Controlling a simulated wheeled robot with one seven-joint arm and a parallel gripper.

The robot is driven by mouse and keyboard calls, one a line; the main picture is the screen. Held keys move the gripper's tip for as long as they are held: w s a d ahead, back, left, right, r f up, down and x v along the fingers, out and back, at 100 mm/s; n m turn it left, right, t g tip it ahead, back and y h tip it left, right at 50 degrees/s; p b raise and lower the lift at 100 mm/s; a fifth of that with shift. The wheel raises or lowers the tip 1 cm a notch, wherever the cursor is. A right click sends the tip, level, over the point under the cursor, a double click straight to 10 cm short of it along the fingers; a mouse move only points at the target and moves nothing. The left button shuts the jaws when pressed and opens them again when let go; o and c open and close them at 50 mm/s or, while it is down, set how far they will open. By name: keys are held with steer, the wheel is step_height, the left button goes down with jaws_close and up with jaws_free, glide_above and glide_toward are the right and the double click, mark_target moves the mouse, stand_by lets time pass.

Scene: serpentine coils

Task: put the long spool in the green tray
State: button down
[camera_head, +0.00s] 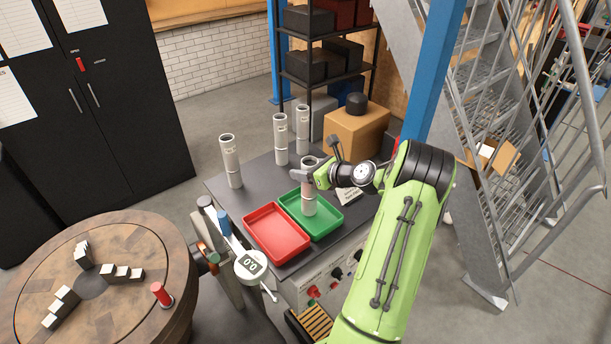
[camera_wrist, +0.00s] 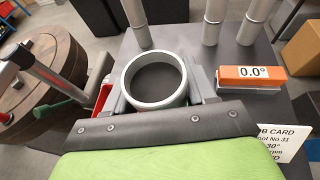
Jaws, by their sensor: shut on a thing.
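A grey cylindrical spool (camera_head: 309,203) stands upright in my gripper (camera_head: 310,175), which is shut around its upper part. In the wrist view the spool's open round end (camera_wrist: 131,88) shows between the fingers of my gripper (camera_wrist: 156,92). The spool's lower end is over the green tray (camera_head: 331,224) in the head view; I cannot tell whether it touches the tray floor. Three other grey spools, at left (camera_head: 231,163), middle (camera_head: 281,142) and right (camera_head: 302,127), stand upright farther back on the bench.
A red tray (camera_head: 277,233) lies left of the green tray. A cardboard box (camera_head: 356,131) stands behind. A round wooden table (camera_head: 120,300) is at left.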

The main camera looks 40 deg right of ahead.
steer(key=shift+f, duration=0.5)
steer(key=shift+c, duration=1.8)
jaws_free()
steer(key=shift+f, duration=0.15)
